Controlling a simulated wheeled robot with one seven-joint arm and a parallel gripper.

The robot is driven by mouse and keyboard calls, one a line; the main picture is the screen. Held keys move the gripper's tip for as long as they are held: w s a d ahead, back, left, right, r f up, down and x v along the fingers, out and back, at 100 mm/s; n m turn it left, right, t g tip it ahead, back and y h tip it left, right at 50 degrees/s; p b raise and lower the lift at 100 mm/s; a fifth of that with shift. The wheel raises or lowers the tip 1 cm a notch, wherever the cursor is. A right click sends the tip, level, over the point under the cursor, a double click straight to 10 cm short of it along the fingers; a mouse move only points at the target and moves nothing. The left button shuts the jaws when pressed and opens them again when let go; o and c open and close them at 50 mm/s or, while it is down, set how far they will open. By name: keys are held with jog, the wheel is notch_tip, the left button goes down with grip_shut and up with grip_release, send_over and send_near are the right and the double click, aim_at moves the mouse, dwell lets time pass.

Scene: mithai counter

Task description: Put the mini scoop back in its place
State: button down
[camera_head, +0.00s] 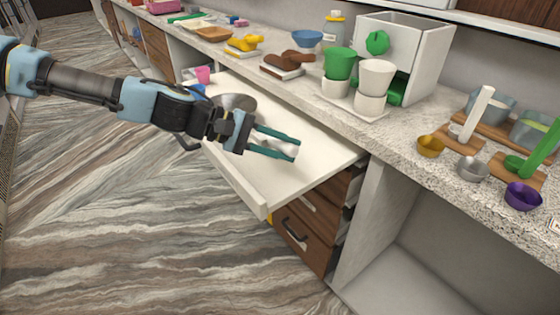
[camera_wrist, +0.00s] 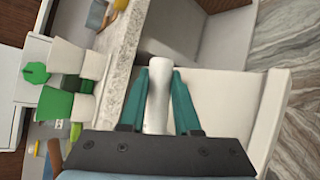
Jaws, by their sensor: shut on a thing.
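My gripper (camera_head: 285,146) is above the pulled-out white drawer or shelf (camera_head: 262,190). Its green fingers are shut on a smooth white rounded piece, which I take to be the mini scoop (camera_wrist: 158,95). In the wrist view the piece stands lengthwise between the fingers and sticks out past their tips. In the head view the mini scoop (camera_head: 265,147) is partly hidden by the fingers, and its full shape is not clear. I cannot tell from these frames which spot is its place.
A grey metal bowl (camera_head: 236,101) sits in the drawer's back part. The speckled counter (camera_head: 395,135) runs alongside. It holds green and white cups (camera_head: 376,78), a white machine (camera_head: 425,55), and yellow, silver and purple small bowls (camera_head: 522,196) near its front edge.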

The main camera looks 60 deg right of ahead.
aim_at(284, 179)
jog(key=shift+f+p, duration=0.55)
jog(key=shift+f, duration=1.85)
jog(key=c, duration=0.6)
grip_release()
jog(key=shift+f, duration=0.1)
jog(key=shift+f+b, duration=0.2)
jog(key=shift+b, duration=0.15)
jog(key=b+v, duration=0.2)
jog(key=v, duration=0.9)
